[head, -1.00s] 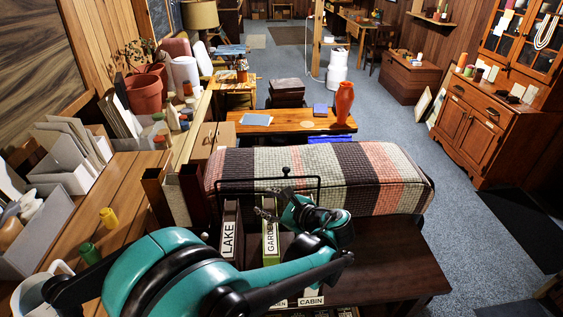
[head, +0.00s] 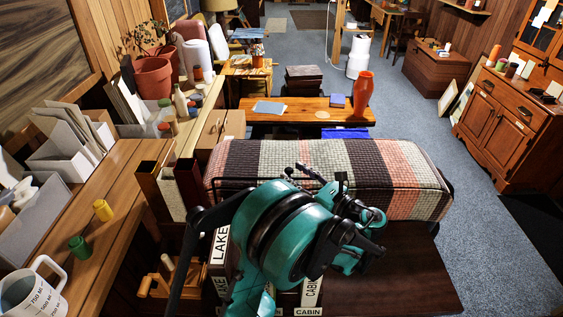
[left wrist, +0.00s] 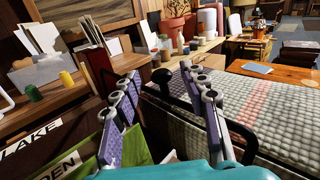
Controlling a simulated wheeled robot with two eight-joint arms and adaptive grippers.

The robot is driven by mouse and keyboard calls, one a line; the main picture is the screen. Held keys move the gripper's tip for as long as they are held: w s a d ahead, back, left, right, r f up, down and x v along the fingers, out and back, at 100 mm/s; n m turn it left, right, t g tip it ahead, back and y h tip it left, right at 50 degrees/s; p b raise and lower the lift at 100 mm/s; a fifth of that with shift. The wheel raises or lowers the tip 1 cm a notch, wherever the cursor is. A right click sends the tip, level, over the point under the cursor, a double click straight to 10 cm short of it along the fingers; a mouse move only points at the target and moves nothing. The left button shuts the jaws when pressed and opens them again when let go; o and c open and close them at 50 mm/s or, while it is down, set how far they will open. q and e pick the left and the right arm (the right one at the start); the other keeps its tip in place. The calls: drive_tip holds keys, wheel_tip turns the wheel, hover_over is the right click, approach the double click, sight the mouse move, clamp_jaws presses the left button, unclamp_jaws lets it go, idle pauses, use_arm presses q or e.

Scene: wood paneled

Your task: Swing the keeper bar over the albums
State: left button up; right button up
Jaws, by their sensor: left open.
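The keeper bar (left wrist: 240,135) is a thin black rod with a round black knob (left wrist: 162,75), seen in the left wrist view. My left gripper (left wrist: 160,74) is open, with its fingers on either side of the knob; I cannot tell whether they touch it. In the head view my left gripper (head: 318,179) is at the near edge of the striped quilt, and my arm hides most of the bar. The albums stand in a row below, with labels LAKE (head: 220,246) and CABIN (head: 312,292). A green album (left wrist: 132,150) shows beneath the gripper. My right gripper is out of view.
The striped quilt (head: 350,165) lies just behind the bar. Bare dark tabletop (head: 400,275) lies to the right of the albums.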

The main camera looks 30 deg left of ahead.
use_arm(q)
drive_tip(key=b+x, duration=0.1)
drive_tip(key=x, duration=0.6)
drive_tip(key=shift+f, duration=0.1)
clamp_jaws()
